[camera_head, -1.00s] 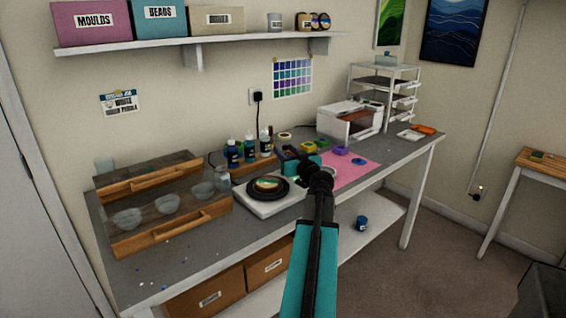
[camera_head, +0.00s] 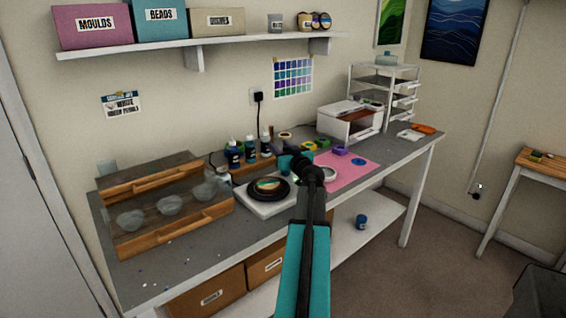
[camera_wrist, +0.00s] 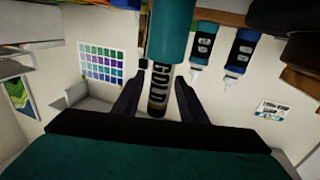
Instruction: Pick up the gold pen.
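In the wrist view the gold pen (camera_wrist: 160,88) has a teal section and a pale band lettered GOLD, with a brownish end. The surroundings appear upside down in this view. The pen lies between the two dark fingers of my gripper (camera_wrist: 159,82). A thin gap seems to show on each side of it, so my gripper looks open around it. In the head view my gripper (camera_head: 290,160) is over the bench beside the white scale, and I cannot make out the pen there, hidden by my arm.
Dark bottles (camera_head: 250,150) stand behind and left of my gripper. A white scale (camera_head: 254,206) carries a round black mould (camera_head: 269,190). A pink mat (camera_head: 347,173) lies to the right. A wooden rack with clear cups (camera_head: 165,240) fills the bench's left end.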

